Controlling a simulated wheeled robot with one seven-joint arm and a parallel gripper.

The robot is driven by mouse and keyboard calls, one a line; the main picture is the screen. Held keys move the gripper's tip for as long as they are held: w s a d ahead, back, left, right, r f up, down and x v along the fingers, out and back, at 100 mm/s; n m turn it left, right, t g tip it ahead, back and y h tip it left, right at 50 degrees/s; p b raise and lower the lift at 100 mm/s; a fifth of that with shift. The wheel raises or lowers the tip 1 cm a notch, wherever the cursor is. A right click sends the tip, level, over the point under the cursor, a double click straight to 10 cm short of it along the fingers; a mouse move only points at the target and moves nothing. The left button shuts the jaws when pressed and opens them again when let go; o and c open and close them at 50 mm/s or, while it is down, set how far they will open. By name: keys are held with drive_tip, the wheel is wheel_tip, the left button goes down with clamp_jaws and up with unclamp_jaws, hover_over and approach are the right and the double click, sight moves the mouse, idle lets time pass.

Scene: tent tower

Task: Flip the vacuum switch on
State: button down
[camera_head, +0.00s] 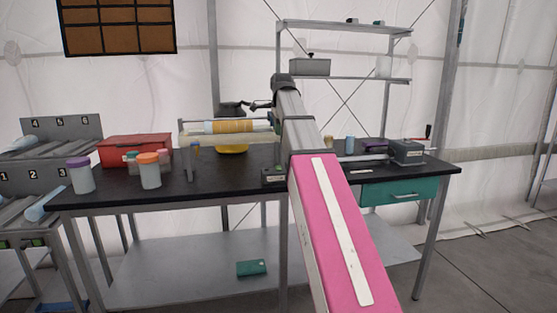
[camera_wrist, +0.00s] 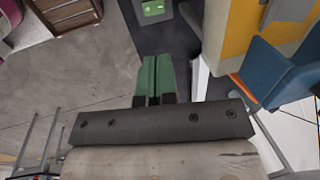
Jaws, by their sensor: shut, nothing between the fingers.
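My gripper (camera_wrist: 152,62) shows in the wrist view with its two green fingers pressed together and nothing between them. Its fingers point toward a dark grey strip. On that strip, at the top edge of the view, is a small panel with a lit green face (camera_wrist: 153,8), apart from the fingertips. I cannot tell whether it is the vacuum switch or how it is set. In the head view my pink and grey arm reaches over the black-topped table (camera_head: 240,180), and my fingers cannot be made out there. A small dark box (camera_head: 274,174) sits at the table's front edge, left of my arm.
Lidded jars (camera_head: 150,176) and a red case (camera_head: 135,148) are on the left of the table. A grey device (camera_head: 406,151) stands at the right. In the wrist view, a yellow panel (camera_wrist: 228,38) and blue block (camera_wrist: 278,72) lie right of my fingers.

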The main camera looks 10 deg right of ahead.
sight(279, 169)
drive_tip(key=w+f, duration=0.1)
drive_tip(key=f, duration=0.8)
drive_tip(key=w+f, duration=0.1)
drive_tip(key=f, duration=0.3)
drive_tip(key=shift+w+f, duration=0.3)
drive_tip(key=shift+f, duration=0.1)
drive_tip(key=shift+w+f, duration=0.1)
drive_tip(key=shift+f, duration=0.2)
drive_tip(key=shift+s, duration=0.25)
drive_tip(key=shift+s, duration=0.7)
